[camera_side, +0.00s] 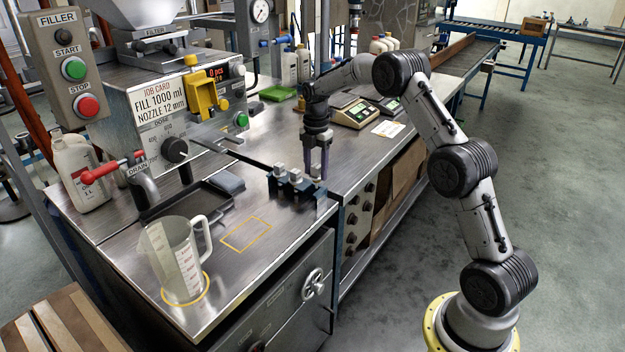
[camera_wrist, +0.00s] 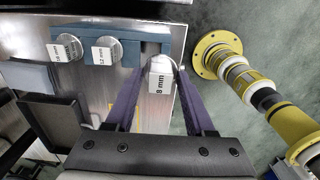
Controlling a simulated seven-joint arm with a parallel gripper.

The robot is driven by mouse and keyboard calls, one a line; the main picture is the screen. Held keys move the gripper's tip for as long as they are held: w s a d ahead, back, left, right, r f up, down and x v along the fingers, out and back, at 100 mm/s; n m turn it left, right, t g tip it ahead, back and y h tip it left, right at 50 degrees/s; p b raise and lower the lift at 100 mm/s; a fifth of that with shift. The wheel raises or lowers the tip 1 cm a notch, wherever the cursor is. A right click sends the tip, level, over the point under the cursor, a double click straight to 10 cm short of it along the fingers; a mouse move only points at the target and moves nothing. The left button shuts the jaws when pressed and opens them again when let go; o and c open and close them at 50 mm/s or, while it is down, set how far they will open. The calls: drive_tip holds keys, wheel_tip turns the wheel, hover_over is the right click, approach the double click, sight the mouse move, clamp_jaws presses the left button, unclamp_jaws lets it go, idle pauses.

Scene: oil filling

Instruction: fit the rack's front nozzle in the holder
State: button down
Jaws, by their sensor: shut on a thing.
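A blue rack (camera_side: 291,189) stands near the front edge of the bench; its blue body also shows in the wrist view (camera_wrist: 130,50). Two white-topped nozzles sit in it: the one labelled 12 mm (camera_wrist: 104,52) and another at the far end (camera_wrist: 64,47) whose label is hard to read. My gripper (camera_side: 317,176) points down over the rack's front end. Its purple fingers are shut on the white nozzle labelled 8 mm (camera_wrist: 160,80). I cannot tell whether that nozzle is clear of the rack. A metal bracket (camera_side: 218,142) juts from the filler, possibly the holder.
The filler's job card (camera_side: 161,102) reads 1000 ml, nozzle 12 mm. A yellow clamp (camera_side: 205,95) hangs on its front. A clear jug (camera_side: 180,262) stands in a yellow ring, with a dark tray (camera_side: 187,207) behind it. A yellow-outlined square (camera_side: 246,234) is empty.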

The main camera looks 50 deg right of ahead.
drive_tip(key=shift+w+d+f, duration=0.25)
drive_tip(key=shift+w+f, duration=0.3)
drive_tip(key=shift+f, duration=0.15)
drive_tip(key=shift+w+d+f, duration=0.1)
drive_tip(key=shift+w+f, duration=0.05)
drive_tip(key=shift+f, duration=0.7)
drive_tip(key=shift+w+d+f, duration=0.1)
drive_tip(key=shift+w+f, duration=0.05)
drive_tip(key=shift+f, duration=0.7)
drive_tip(key=shift+f, duration=0.15)
drive_tip(key=shift+c, duration=1.3)
unclamp_jaws()
drive_tip(key=shift+a, duration=0.1)
